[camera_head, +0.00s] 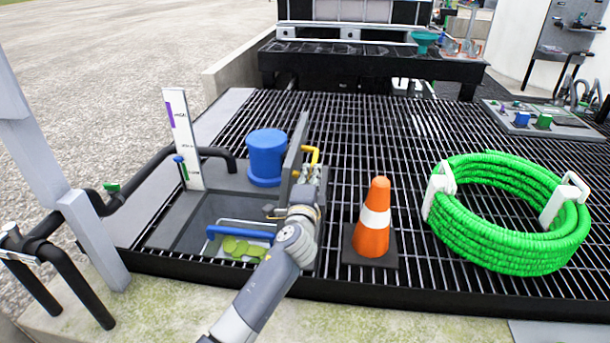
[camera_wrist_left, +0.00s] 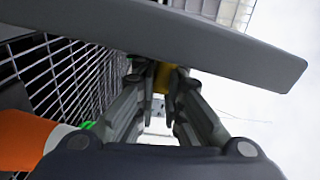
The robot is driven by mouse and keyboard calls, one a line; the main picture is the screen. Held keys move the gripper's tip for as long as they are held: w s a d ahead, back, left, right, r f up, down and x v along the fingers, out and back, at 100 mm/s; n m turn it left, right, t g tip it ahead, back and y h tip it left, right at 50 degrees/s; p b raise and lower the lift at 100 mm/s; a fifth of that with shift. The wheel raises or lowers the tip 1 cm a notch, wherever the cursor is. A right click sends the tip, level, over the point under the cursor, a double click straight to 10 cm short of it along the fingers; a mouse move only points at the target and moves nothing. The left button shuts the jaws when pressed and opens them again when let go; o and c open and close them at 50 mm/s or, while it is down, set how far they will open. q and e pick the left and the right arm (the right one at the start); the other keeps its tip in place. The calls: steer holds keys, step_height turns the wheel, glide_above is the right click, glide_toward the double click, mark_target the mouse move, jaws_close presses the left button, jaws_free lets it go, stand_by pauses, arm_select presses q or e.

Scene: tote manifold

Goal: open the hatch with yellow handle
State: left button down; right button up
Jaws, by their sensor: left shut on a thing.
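The hatch lid (camera_head: 296,148) is a dark grey plate that stands roughly upright on edge beside a dark opening in the platform. It crosses the top of the left wrist view as a broad grey slab (camera_wrist_left: 200,42). Its yellow handle (camera_head: 312,151) sticks out on the right side of the lid. My left gripper (camera_head: 310,173) is at the handle, right of the lid. In the left wrist view its fingers (camera_wrist_left: 160,78) are shut on the yellow handle (camera_wrist_left: 162,80), partly hidden by them and the lid. My right gripper is in neither view.
Left of the lid are a recess (camera_head: 185,238) holding green matter (camera_head: 243,247), a blue handle (camera_head: 240,232) and a blue cylinder (camera_head: 266,157). An orange cone (camera_head: 373,235) stands close right of my arm. A green hose coil (camera_head: 505,245) lies farther right. Open grating (camera_head: 370,130) lies behind.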

arm_select(q)
steer(key=shift+d+r, duration=0.1)
steer(key=shift+r, duration=0.1)
steer(key=c, duration=1.6)
jaws_free()
steer(key=shift+s, duration=0.1)
steer(key=shift+c, duration=0.2)
steer(key=shift+f, duration=0.3)
steer(key=shift+r, duration=0.1)
steer(key=s+a, duration=0.2)
steer(key=s, duration=0.9)
steer(key=shift+s, duration=0.3)
